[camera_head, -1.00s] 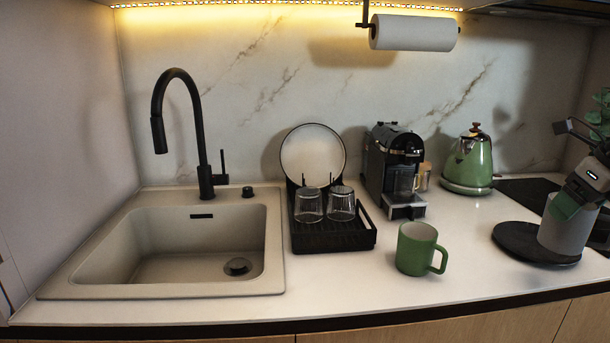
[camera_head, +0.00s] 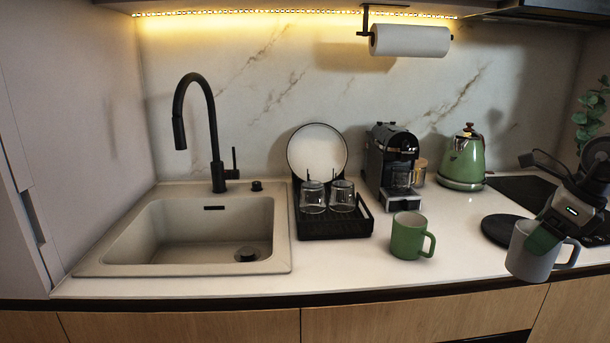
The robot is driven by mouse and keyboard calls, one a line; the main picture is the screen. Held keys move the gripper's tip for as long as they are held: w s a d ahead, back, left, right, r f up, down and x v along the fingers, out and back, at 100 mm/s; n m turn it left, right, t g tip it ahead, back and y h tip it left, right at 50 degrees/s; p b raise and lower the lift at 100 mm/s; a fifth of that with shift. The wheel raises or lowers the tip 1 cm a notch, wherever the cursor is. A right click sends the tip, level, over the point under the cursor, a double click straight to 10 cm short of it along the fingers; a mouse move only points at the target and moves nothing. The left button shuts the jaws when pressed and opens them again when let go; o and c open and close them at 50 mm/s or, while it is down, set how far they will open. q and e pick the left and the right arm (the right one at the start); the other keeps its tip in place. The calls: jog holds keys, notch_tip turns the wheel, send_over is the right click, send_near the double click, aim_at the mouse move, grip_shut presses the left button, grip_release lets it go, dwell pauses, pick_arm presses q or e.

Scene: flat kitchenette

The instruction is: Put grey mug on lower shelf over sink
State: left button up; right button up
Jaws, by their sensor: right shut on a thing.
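The grey mug (camera_head: 530,262) is at the right, upright, in front of a round black board. My right gripper (camera_head: 546,238) comes from the right and is shut on the grey mug at its rim; a green fingertip shows over the mug's near side. The mug appears held off the board, near the counter's front edge. The sink (camera_head: 190,240) with a black tap is at the left. The lower shelf over it is not in view; only the underside of a lit cabinet (camera_head: 290,8) shows along the top. My left gripper is not in view.
A green mug (camera_head: 407,237) stands on the counter left of the grey mug. Behind are a black dish rack (camera_head: 335,224) with glasses and a plate, a coffee machine (camera_head: 390,160) and a green kettle (camera_head: 463,158). A paper towel roll (camera_head: 410,41) hangs above.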

jog(key=s+a+f+n+g+h+p, duration=0.1)
jog(key=s+a+f+n+g+p, duration=0.1)
jog(key=s+a+f+n, duration=0.3)
jog(key=s+a+f+n+g+h+p, duration=0.1)
jog(key=s+a+f+n+g+p, duration=0.2)
jog(key=a+n, duration=0.7)
jog(key=s+a+f+n+g+h+p, duration=0.1)
jog(key=s+a+f+n+g+p, duration=0.1)
jog(key=s+a+f+n, duration=0.5)
jog(key=s+a+n, duration=0.1)
jog(key=s+n, duration=0.2)
jog(key=n, duration=0.2)
jog(key=shift+s+g+p, duration=0.35)
jog(key=shift+g+p, duration=0.05)
